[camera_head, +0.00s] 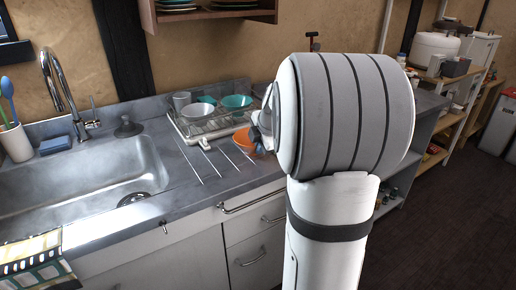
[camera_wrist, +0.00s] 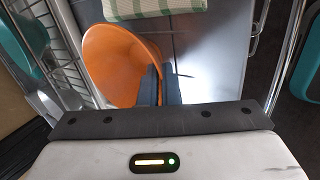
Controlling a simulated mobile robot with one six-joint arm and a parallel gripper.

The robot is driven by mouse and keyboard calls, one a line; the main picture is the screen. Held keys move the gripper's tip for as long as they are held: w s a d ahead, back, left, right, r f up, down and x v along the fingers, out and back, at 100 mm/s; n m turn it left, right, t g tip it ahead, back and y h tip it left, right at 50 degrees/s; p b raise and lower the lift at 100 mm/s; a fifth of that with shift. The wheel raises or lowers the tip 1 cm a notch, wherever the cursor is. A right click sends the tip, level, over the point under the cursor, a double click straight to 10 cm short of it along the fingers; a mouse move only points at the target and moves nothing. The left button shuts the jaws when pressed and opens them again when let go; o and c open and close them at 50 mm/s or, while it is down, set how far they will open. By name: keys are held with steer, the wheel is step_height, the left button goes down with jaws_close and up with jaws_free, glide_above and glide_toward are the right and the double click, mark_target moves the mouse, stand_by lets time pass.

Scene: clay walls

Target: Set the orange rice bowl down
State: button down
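The orange rice bowl (camera_head: 243,141) is at the front right of the dish rack, over the grey counter (camera_head: 190,182). It is partly hidden behind my arm. My gripper (camera_head: 257,135) is at its right side, mostly covered by my arm. In the wrist view the orange bowl (camera_wrist: 118,58) is tilted, with its opening facing the camera. My gripper's two dark fingers (camera_wrist: 159,84) are close together on its rim, one inside and one outside. I cannot tell whether the bowl touches the counter.
A wire dish rack (camera_head: 200,128) holds teal bowls (camera_head: 237,102) and pale cups behind the orange bowl. The sink (camera_head: 85,180) is at left. A checked cloth (camera_wrist: 150,8) shows in the wrist view.

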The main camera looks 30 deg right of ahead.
steer(key=shift+f, duration=0.15)
steer(key=c, duration=1.6)
jaws_free()
steer(key=shift+c, duration=0.2)
steer(key=shift+s+r, duration=0.15)
steer(key=shift+r, duration=0.45)
steer(key=p+v, duration=0.2)
steer(key=v, duration=0.9)
steer(key=s+a+f+m+g, duration=0.2)
steer(key=s+a+f+m, duration=0.5)
steer(key=s+a+m, duration=0.1)
steer(key=s+a+f+m+g, duration=0.2)
steer(key=s+a+f+m, duration=0.5)
steer(key=a, duration=0.5)
steer(key=s+m, duration=0.2)
steer(key=s, duration=0.1)
steer(key=shift+s+f+g, duration=0.2)
steer(key=shift+f+g, duration=0.1)
